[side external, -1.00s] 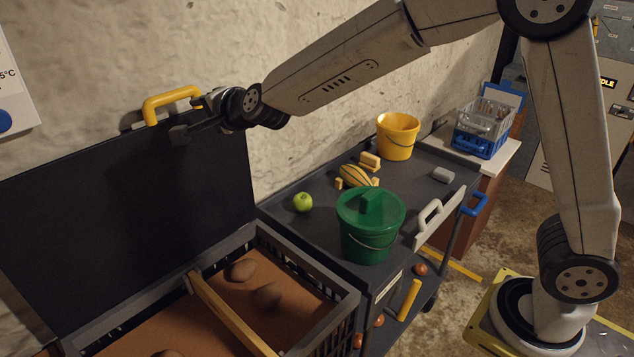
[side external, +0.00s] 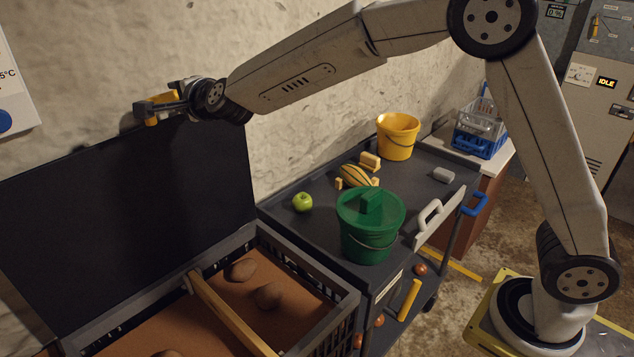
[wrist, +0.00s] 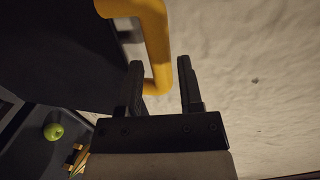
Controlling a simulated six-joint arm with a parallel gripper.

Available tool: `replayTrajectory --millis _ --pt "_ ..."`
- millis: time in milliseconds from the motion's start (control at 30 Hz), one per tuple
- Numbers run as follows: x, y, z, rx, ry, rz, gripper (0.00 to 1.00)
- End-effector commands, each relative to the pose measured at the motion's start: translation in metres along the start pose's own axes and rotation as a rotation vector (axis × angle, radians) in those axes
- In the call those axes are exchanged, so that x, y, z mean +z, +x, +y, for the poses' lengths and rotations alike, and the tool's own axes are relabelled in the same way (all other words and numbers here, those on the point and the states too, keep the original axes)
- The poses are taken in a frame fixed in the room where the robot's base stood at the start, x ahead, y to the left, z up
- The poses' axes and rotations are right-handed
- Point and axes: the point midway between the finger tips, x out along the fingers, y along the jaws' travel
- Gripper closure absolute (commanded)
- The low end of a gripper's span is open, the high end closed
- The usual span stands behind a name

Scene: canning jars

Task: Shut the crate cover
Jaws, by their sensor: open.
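The crate cover (side external: 125,205) is a large dark panel standing up, open, along the back of the grey slatted crate (side external: 335,315). The yellow handle (side external: 172,97) is at the cover's top edge; in the wrist view the handle (wrist: 155,35) is a bent yellow bar. My gripper (side external: 148,108) is up at this handle. In the wrist view my gripper (wrist: 160,65) is open, with the handle's bar showing between its two fingers. I cannot tell whether either finger touches the bar. The cover's lower edge is partly hidden behind the crate rim.
The crate holds brown lumps and a wooden divider (side external: 225,310). To its right, a dark cart (side external: 300,232) carries a green apple (side external: 302,202), a green bucket (side external: 370,240), a yellow bucket (side external: 398,138) and a striped squash (side external: 354,176). A rough wall (side external: 290,40) stands close behind.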

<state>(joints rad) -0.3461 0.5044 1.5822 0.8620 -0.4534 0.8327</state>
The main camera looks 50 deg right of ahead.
Motion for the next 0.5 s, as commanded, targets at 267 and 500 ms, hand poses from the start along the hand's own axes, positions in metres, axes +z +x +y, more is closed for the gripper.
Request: replayTrajectory --millis 267,500 --pt "0.0 0.028 0.0 0.0 0.0 -0.001 0.54" --pt "0.0 0.043 0.001 0.001 -0.001 -0.001 0.54"
